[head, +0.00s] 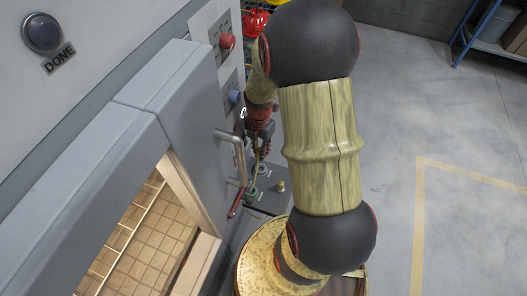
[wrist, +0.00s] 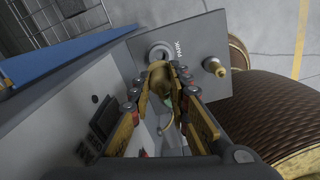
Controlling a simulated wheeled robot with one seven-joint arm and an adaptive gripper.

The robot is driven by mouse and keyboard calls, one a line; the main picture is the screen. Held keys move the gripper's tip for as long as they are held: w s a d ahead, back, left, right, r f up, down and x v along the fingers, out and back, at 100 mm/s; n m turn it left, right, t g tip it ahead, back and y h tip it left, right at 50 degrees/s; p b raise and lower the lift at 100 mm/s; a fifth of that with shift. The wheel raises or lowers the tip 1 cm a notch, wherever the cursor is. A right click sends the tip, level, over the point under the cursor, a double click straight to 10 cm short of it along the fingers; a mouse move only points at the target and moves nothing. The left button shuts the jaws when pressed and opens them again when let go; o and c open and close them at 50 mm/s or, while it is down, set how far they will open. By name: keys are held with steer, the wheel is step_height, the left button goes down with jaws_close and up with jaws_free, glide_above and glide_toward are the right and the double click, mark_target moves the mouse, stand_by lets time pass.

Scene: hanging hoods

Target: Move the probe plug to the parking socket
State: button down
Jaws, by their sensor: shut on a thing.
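My gripper (wrist: 161,84) is shut on the brass-coloured probe plug (wrist: 158,80), which shows between the two fingers in the wrist view. A thin cable (wrist: 167,128) curves below it. The grey ring of the parking socket (wrist: 160,51), beside the word PARK, shows just beyond the fingertips. The plug overlaps the socket's near side in this view; I cannot tell if they touch. In the head view my gripper (head: 260,138) hangs above the small grey panel (head: 272,202), behind the door handle; the plug is hard to make out there.
A brass peg (wrist: 215,67) stands on the panel right of the socket; it also shows in the head view (head: 281,186). The metal door handle (head: 239,153) is close to my gripper. A red knob (head: 227,41) and a blue knob (head: 233,96) stick out above. Open floor lies right.

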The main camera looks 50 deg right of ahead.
steer(key=shift+f+b, duration=2.05)
steer(key=shift+f, duration=0.65)
steer(key=shift+p, duration=0.4)
steer(key=shift+f+b, duration=0.85)
steer(key=shift+f, duration=0.85)
steer(key=c, duration=1.6)
jaws_free()
step_height(320, 180, up, 12)
steer(key=shift+r, duration=0.1)
